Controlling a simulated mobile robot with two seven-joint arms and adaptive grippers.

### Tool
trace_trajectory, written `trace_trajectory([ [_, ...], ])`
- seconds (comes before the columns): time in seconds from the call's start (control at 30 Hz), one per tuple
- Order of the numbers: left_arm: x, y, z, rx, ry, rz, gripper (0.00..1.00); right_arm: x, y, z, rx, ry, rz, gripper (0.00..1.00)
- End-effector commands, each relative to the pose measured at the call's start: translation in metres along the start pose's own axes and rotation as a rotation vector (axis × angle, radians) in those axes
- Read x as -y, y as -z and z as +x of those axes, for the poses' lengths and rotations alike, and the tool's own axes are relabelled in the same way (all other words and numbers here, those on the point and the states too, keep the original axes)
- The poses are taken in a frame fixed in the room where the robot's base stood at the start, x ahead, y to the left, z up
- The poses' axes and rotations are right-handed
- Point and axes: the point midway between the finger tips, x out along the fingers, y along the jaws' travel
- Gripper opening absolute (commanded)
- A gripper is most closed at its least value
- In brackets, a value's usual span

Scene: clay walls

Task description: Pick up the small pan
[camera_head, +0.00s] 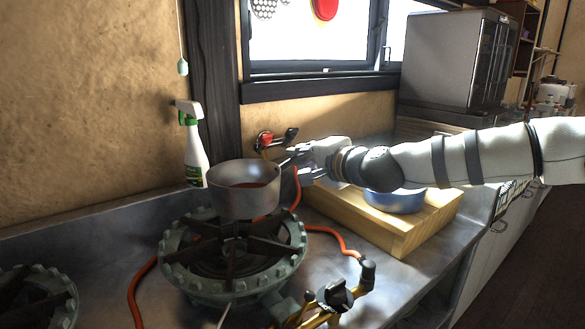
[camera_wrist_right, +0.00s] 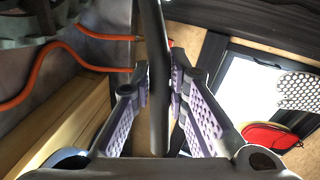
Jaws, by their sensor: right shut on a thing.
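The small metal pan (camera_head: 245,200) shows upright over the front gas burner (camera_head: 232,290) in the head view. Its base appears a little above the burner's dark grate, though the exact gap is hard to judge. My right gripper (camera_head: 303,160) comes in from the right and is shut on the pan's handle. In the right wrist view, the dark handle (camera_wrist_right: 157,70) runs between the two padded fingers of my right gripper (camera_wrist_right: 162,85). The pan's bowl is not clear in that view. My left gripper is not in view.
A blue pan (camera_head: 395,202) sits on a wooden block (camera_head: 405,240), partly behind my right arm. A spray bottle (camera_head: 194,150) stands by the wall. An orange hose (camera_head: 335,238) and a valve (camera_head: 338,295) lie beside the burner. A second burner (camera_head: 35,300) is at lower left.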

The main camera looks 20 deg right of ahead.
Motion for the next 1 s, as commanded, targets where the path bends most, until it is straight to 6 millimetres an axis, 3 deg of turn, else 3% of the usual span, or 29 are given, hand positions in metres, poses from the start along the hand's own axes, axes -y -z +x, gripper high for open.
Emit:
trace_trajectory([
  [0.03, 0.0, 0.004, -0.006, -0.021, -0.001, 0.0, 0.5, 0.012, 0.005, -0.012, -0.005, 0.013, 0.001, 0.0],
  [0.5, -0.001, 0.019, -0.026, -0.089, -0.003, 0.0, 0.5, 0.018, 0.026, -0.072, -0.002, 0.009, 0.0, 0.0],
  [1.0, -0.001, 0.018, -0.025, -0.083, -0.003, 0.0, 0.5, 0.018, 0.033, -0.091, 0.0, 0.004, 0.0, 0.0],
])
